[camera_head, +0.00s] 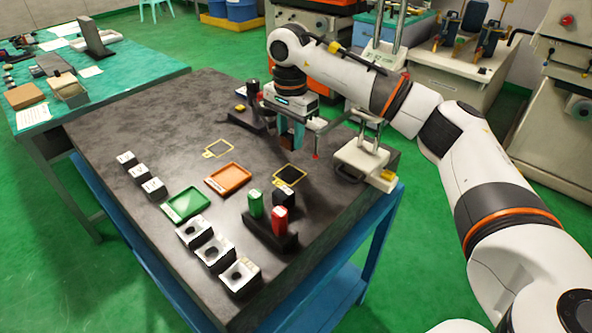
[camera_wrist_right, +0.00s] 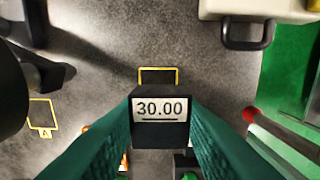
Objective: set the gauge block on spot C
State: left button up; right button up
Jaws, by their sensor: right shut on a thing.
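The gauge block (camera_wrist_right: 160,118) is black with a white face reading 30.00. In the right wrist view it sits between the two teal fingers of my right gripper (camera_wrist_right: 160,128), which is shut on it. In the head view my right gripper (camera_head: 291,136) points down above the dark table, and its fingers mostly hide the block. A yellow-outlined spot (camera_wrist_right: 158,75) lies just beyond the block in the wrist view, partly covered by it; its letter cannot be read. Another yellow spot, marked A (camera_wrist_right: 42,115), lies to the left. My left gripper is not in view.
A white-based stand (camera_head: 362,160) with a red-tipped rod (camera_wrist_right: 248,114) is close right of the gripper. A black holder (camera_head: 262,232) carries green, red and black pieces. A green tray (camera_head: 187,203), an orange tray (camera_head: 228,178) and several white blocks lie on the left and front.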

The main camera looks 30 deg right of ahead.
aim_at(288, 149)
jog(key=f, duration=0.4)
jog(key=shift+w+a+f+p, duration=0.15)
jog(key=shift+a+p, duration=0.2)
jog(key=shift+d+f, duration=0.15)
jog(key=shift+f, duration=0.45)
notch_tip(288, 149, down, 3)
jog(key=shift+p, duration=0.4)
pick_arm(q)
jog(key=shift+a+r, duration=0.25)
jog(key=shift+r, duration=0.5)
pick_arm(e)
jog(key=o, duration=0.7)
jog(key=shift+f, duration=0.2)
jog(key=o, duration=0.5)
jog(key=shift+c, duration=0.2)
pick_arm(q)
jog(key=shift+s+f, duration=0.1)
pick_arm(e)
jog(key=shift+r, duration=0.1)
